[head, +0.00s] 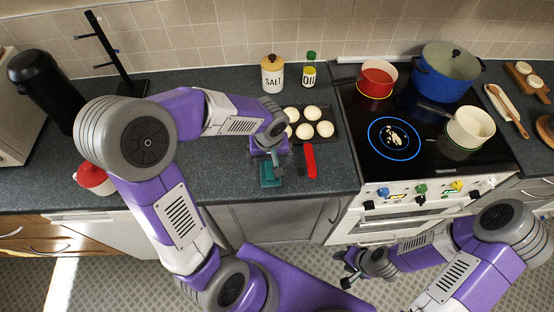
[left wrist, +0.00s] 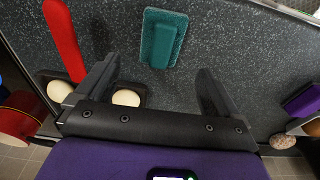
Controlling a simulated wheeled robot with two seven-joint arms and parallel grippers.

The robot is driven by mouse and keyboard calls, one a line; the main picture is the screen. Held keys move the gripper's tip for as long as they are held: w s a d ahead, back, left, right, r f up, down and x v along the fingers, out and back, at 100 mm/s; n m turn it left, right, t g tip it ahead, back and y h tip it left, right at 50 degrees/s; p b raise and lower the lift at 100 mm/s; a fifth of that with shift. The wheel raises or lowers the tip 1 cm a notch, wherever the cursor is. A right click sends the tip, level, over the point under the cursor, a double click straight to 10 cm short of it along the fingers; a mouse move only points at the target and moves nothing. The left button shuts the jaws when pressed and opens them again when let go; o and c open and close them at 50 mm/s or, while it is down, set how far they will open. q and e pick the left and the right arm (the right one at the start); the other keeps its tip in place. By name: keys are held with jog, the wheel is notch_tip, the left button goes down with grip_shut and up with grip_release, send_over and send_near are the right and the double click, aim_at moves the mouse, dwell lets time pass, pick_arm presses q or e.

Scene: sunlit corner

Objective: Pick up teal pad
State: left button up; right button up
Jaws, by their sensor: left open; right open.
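The teal pad (head: 267,181) lies on the dark countertop near its front edge, partly hidden by my left gripper in the head view. The left wrist view shows the pad (left wrist: 162,38) lying flat, a raised block on its top. My left gripper (head: 268,161) is above the pad, pointing down. In the left wrist view its fingers (left wrist: 157,68) are spread and empty, and the pad is ahead, lined up with the gap between them. My right gripper (head: 351,268) is open and empty, low in front of the stove.
A red long object (head: 310,161) lies just right of the pad. Behind is a dark tray (head: 326,143) with several pale buns. The stove (head: 365,155) holds a red pot (head: 378,77), a blue pot (head: 443,75) and a cream pan (head: 470,127). The counter left of the pad is clear.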

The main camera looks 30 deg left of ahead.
aim_at(270, 169)
pick_arm(q)
notch_tip(270, 169, down, 7)
jog(key=shift+w+b, duration=0.1)
jog(key=shift+b, duration=0.5)
jog(key=c, duration=1.1)
jog(key=shift+r, duration=0.15)
jog(key=shift+c, duration=0.2)
notch_tip(270, 169, up, 10)
jog(key=shift+f+p, duration=0.1)
jog(key=shift+p, duration=0.95)
